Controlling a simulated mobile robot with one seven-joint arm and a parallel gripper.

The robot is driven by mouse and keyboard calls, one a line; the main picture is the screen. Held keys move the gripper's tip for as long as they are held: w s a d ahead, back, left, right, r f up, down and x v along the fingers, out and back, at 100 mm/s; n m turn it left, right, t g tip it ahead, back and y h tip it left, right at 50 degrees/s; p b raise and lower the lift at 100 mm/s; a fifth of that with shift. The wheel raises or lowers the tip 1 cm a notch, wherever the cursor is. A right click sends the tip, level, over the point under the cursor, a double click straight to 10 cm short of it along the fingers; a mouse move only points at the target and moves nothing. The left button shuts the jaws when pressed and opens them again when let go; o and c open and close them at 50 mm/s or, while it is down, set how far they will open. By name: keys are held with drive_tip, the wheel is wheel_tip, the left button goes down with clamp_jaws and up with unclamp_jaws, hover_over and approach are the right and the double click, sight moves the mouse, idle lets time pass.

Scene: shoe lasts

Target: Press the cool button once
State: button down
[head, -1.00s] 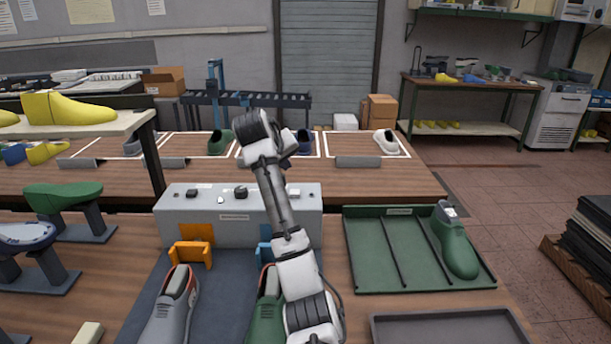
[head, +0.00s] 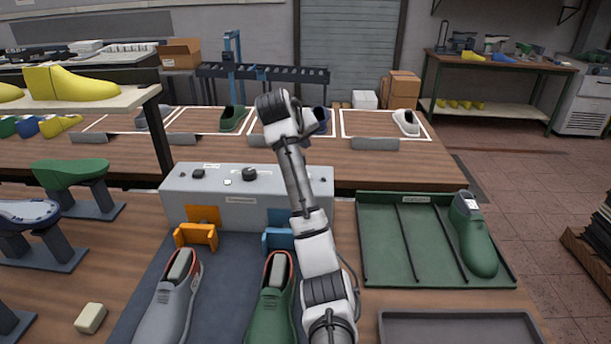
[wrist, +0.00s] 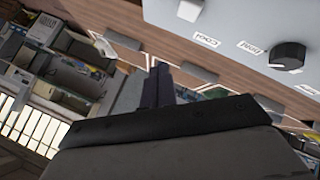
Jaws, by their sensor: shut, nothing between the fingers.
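A light grey control box (head: 180,208) stands at the back of the work table. Its top carries a dark button (head: 198,173), a small white button (head: 227,182) and a black knob (head: 249,174). My arm covers the box's right part in the head view. In the wrist view, the box (wrist: 228,18) is at the upper right, with the knob (wrist: 288,56), a grey button (wrist: 190,9) and upside-down labels; one (wrist: 207,39) seems to read "COOL". My gripper (wrist: 158,70) is shut and empty, pointing up in the wrist view, apart from the buttons in the picture.
A grey shoe (head: 172,300) and a green shoe (head: 270,308) lie before orange (head: 196,235) and blue (head: 278,238) holders. A green tray (head: 378,250) with a green last (head: 473,235) is to the right. A yellow last (head: 72,84) sits on a raised shelf at left.

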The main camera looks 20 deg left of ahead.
drive_tip(key=shift+f+b, duration=0.55)
drive_tip(key=shift+f, duration=2.85)
drive_tip(key=shift+f, duration=0.45)
drive_tip(key=shift+f, duration=0.55)
drive_tip(key=shift+r+p, duration=0.6)
drive_tip(key=shift+r, duration=0.35)
